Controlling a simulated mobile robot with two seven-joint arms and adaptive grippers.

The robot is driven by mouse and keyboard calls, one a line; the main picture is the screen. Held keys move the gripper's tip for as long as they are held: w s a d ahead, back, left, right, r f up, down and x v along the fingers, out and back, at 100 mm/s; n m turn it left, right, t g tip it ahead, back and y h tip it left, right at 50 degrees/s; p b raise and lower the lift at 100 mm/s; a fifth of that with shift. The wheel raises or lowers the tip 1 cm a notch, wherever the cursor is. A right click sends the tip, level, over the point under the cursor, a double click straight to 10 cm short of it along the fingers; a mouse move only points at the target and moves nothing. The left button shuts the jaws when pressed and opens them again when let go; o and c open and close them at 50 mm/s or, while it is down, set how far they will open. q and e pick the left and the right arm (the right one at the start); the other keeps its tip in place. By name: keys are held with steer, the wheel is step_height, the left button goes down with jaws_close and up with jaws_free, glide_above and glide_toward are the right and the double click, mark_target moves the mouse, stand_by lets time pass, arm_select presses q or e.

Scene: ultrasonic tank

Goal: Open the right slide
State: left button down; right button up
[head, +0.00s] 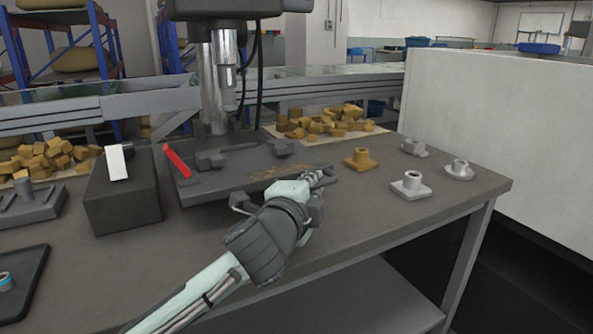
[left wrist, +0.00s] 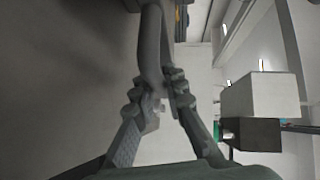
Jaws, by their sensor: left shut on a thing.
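My left gripper (head: 318,179) reaches from the lower left to the front right corner of the dark fixture plate (head: 235,183) under the machine head. In the left wrist view its ridged fingers (left wrist: 160,92) are closed around a grey curved bar (left wrist: 152,48), which looks like a handle. In the head view the gripper hides most of this bar, so I cannot tell how far open the right slide is. Dark clamp-like blocks (head: 211,160) sit on the plate, with a red lever (head: 177,161) at its left. My right gripper is not in view.
A dark box (head: 122,203) with a white piece (head: 117,162) stands left of the plate. A brass flanged part (head: 360,159) and several grey flanged parts (head: 411,186) stand at the right. Yellowish blocks (head: 325,122) lie behind. The bench front right is clear.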

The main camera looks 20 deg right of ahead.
arm_select(q)
steer(key=s+p, duration=0.1)
steer(key=s, duration=0.6)
steer(key=shift+d, duration=0.1)
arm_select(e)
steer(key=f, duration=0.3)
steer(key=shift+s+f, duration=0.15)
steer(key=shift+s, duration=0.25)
arm_select(q)
steer(key=c, duration=1.6)
jaws_free()
steer(key=shift+o, duration=0.2)
steer(key=v, duration=1.2)
steer(key=shift+s, duration=0.1)
